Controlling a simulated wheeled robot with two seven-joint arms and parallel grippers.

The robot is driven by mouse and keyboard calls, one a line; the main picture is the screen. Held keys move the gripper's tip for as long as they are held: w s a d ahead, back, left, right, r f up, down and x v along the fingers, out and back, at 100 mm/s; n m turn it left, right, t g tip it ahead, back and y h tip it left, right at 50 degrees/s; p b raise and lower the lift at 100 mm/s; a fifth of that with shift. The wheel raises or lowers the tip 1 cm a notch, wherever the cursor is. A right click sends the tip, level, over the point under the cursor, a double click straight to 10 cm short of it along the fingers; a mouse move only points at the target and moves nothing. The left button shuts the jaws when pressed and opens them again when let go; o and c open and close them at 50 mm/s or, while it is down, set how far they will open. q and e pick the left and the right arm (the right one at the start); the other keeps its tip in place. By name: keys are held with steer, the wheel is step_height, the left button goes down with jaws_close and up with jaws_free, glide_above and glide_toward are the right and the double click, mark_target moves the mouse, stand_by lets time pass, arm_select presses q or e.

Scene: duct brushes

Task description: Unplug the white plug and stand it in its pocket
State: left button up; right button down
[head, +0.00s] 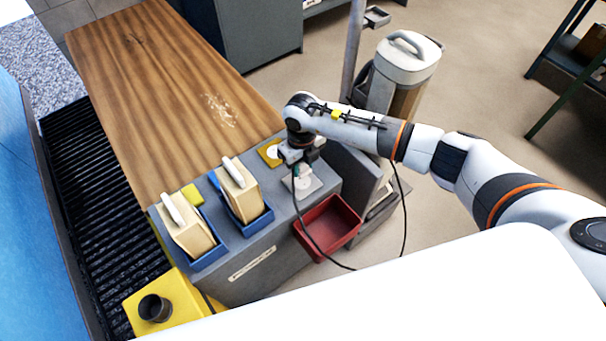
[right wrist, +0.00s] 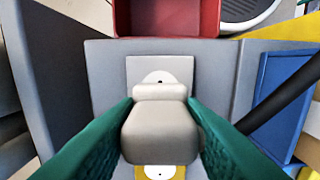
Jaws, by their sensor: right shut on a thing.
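The white plug (right wrist: 160,130) is a pale, blocky body between the green fingers of my right gripper (right wrist: 160,128) in the right wrist view. The gripper is shut on it. In the head view my right gripper (head: 297,165) points down over the grey top, and it hides most of the plug. A pale square plate (head: 304,184) with a white disc lies beside the gripper; it also shows behind the plug in the wrist view (right wrist: 183,72). A yellow plate (head: 268,152) with a white disc lies on the other side. Whether the plug touches either plate is hidden. My left gripper is out of view.
Two cream brushes (head: 187,228) (head: 238,190) with white handles stand in blue holders. A red bin (head: 330,222) hangs at the grey unit's front. A black cable (head: 318,247) loops near it. The wooden top (head: 165,90) is clear.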

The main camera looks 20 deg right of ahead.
steer(key=shift+r, duration=0.4)
steer(key=shift+r+p, duration=1.25)
steer(key=shift+r, duration=0.25)
